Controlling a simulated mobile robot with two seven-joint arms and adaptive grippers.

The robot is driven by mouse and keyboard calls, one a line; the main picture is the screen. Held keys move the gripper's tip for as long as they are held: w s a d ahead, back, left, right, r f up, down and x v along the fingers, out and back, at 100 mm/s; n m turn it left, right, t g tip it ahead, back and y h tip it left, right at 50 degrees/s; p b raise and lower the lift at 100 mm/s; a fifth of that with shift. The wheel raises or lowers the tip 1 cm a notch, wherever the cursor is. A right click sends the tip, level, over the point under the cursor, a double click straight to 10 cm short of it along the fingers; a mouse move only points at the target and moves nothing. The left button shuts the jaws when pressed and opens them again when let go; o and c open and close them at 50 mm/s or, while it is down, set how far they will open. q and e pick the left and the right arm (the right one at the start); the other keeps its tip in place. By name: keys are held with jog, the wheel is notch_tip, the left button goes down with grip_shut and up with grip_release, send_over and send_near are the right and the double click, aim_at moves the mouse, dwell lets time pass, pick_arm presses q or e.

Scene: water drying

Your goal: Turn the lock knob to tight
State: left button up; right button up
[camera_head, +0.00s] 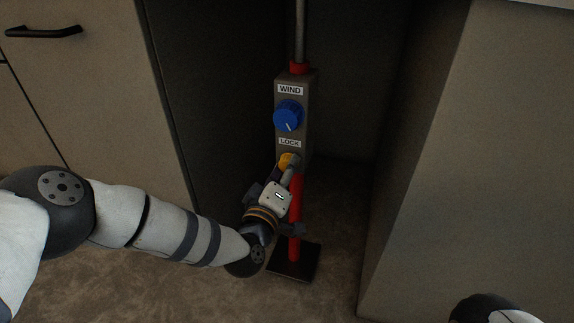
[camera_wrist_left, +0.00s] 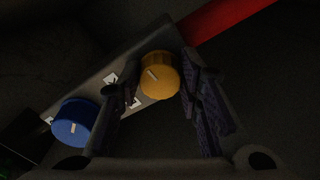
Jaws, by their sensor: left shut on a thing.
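The yellow-orange lock knob (camera_head: 286,159) sits low on the grey control box (camera_head: 306,127), under the LOCK label (camera_head: 290,142). It also shows in the left wrist view (camera_wrist_left: 159,76), with a pale pointer line on its face. My left gripper (camera_head: 289,170) reaches the knob from the front and below. In the left wrist view, my left gripper's fingers (camera_wrist_left: 158,90) stand on either side of the knob, shut on it. The gripper covers part of the knob in the head view. My right gripper is not in view.
A blue wind knob (camera_head: 287,115) sits above the lock knob, also visible in the left wrist view (camera_wrist_left: 74,122). A red post (camera_head: 296,215) carries the box on a dark base (camera_head: 293,263). Cabinets stand at left (camera_head: 90,95) and right (camera_head: 480,170), leaving a narrow gap.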

pick_arm(q)
jog(key=shift+w+a+r+m+p, duration=0.1)
jog(key=shift+m+p, duration=0.45)
jog(key=shift+m, duration=1.2)
jog(key=shift+a+m+p, duration=0.1)
jog(key=shift+m+p, duration=0.45)
jog(key=shift+m, duration=1.2)
jog(key=o, duration=1.1)
jog(key=shift+o, duration=0.2)
jog(key=v, duration=1.2)
